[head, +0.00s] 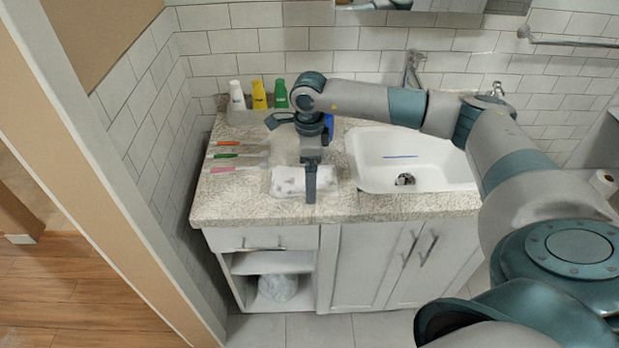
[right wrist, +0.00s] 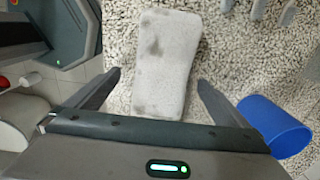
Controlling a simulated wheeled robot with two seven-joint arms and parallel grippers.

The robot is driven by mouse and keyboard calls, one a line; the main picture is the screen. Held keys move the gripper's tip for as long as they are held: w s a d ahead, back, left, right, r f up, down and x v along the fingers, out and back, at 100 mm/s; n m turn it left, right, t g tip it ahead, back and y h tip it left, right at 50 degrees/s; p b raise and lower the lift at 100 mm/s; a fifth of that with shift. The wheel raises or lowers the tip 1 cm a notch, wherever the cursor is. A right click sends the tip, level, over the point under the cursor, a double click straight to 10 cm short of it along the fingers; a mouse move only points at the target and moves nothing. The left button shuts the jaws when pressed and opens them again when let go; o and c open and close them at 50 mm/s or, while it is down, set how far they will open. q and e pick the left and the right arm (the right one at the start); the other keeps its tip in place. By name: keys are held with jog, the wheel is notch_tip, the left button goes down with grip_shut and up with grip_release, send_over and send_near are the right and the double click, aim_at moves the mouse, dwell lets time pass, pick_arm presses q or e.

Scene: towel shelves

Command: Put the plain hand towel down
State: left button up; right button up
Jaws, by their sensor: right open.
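The plain hand towel (head: 288,182) is a folded, whitish-grey bundle with darker smudges, lying on the speckled counter left of the sink. In the right wrist view the towel (right wrist: 163,60) lies on the counter surface, with one finger on each side of it in the picture. My right gripper (head: 311,178) is above the counter at the towel's right part and hides some of it. In the wrist view the right gripper (right wrist: 159,79) is open, with a gap between each finger and the towel. My left gripper is not in view.
A blue cup (right wrist: 274,125) stands close to the gripper. White, yellow and green bottles (head: 259,95) line the back wall; several toothbrushes (head: 238,155) lie at left. The white sink (head: 440,175) is at right. A whitish bundle (head: 278,287) sits on the open shelf below.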

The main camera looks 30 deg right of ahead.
jog(key=shift+c, duration=0.6)
jog(key=c, duration=1.1)
jog(key=shift+r, duration=0.15)
